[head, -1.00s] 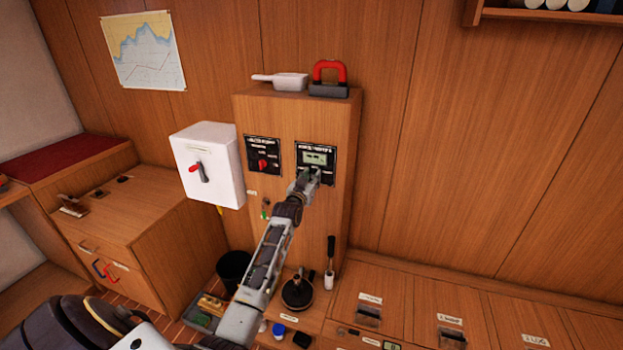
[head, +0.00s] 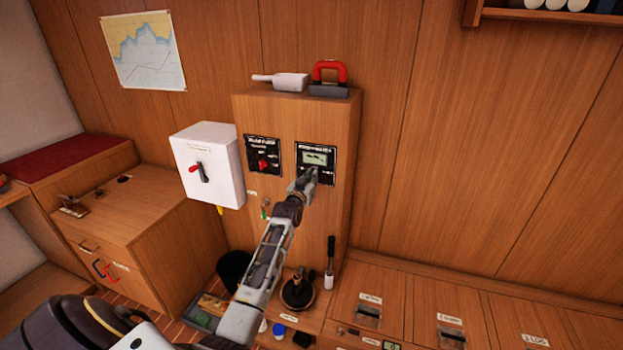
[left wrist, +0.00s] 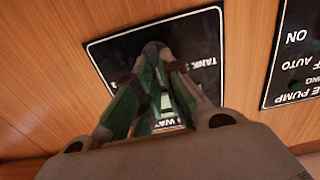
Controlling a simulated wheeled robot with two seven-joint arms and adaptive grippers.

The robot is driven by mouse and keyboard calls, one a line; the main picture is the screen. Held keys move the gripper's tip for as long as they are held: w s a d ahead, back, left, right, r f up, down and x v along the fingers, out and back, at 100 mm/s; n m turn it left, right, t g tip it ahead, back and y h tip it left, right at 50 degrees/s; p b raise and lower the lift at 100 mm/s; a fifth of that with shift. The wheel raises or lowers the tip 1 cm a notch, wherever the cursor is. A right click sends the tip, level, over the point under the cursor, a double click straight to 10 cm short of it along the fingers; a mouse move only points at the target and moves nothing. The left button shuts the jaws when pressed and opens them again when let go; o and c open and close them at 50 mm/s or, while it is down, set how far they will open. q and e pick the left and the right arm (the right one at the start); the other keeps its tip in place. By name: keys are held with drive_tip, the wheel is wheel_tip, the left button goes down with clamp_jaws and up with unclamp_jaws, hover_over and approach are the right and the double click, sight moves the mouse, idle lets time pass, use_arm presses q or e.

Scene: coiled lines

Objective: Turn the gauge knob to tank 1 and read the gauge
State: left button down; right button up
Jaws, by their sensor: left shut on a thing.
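The gauge panel (head: 328,152) is a black plate on the upper right of the wooden cabinet front, with a small pale display (head: 314,157). My left gripper (head: 306,181) reaches up to the lower part of this panel. In the left wrist view the same panel (left wrist: 110,50) appears upside down with partly readable "TANK" and "WATER" lettering. My left gripper's green-lined fingers (left wrist: 155,82) are closed over the panel on the gauge knob, which is hidden between them. The knob's pointing direction and the display's reading are not legible. My right gripper is not in view.
Left of the gauge is a black switch panel (head: 262,156) with a red knob; part of it shows in the wrist view (left wrist: 296,50). A white box (head: 207,168) with a red-black lever juts out further left. A scoop (head: 282,81) and red-handled object (head: 330,78) sit on top.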

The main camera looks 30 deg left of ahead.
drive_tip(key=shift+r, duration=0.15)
use_arm(q)
drive_tip(key=shift+s+a+f+n+p, duration=0.15)
drive_tip(key=shift+n+p, duration=0.4)
drive_tip(key=shift+n, duration=0.9)
drive_tip(key=shift+w+a+n+p, duration=0.15)
drive_tip(key=shift+n+p, duration=0.4)
drive_tip(key=shift+n, duration=0.95)
drive_tip(key=shift+s+a+f+n+p, duration=0.2)
drive_tip(key=shift+n+p, duration=0.35)
drive_tip(key=shift+n, duration=0.9)
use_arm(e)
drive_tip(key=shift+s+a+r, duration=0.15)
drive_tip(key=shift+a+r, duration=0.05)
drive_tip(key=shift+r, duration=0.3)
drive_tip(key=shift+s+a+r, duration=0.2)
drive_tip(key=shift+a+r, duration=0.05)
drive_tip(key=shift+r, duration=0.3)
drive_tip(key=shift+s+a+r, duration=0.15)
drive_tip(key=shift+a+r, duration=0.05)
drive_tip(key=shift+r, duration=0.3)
use_arm(q)
drive_tip(key=shift+r, duration=0.1)
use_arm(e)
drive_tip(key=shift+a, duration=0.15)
